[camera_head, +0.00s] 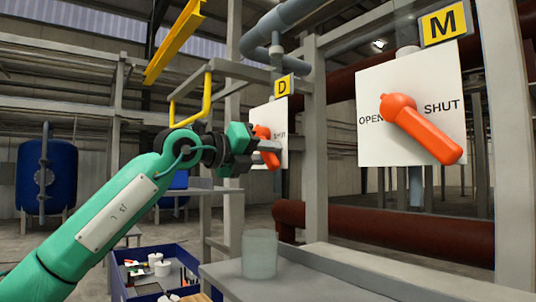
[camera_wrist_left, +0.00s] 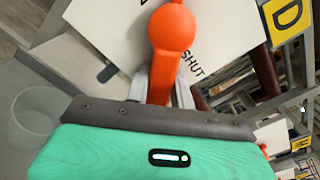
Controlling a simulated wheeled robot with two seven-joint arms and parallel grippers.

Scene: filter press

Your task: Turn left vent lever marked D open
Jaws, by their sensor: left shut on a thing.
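The orange lever marked D (camera_head: 264,131) is mounted on a white plate (camera_head: 283,118) under a yellow D sign (camera_head: 283,88). Its handle points down and slightly right, near the SHUT lettering. My left gripper (camera_head: 262,148) is at the lever, its fingers on either side of the handle. In the left wrist view the orange lever (camera_wrist_left: 172,30) runs down between the two grey fingers (camera_wrist_left: 160,92), and the gripper is shut on it. The yellow D sign also shows in the left wrist view (camera_wrist_left: 288,18). My right gripper is not in view.
A second orange lever (camera_head: 420,128) sits on a larger plate under a yellow M sign (camera_head: 444,23) at the right. A clear cylinder (camera_head: 259,254) stands on the grey ledge (camera_head: 310,272). A blue crate (camera_head: 120,275) with items is below. Grey posts and brown pipes stand nearby.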

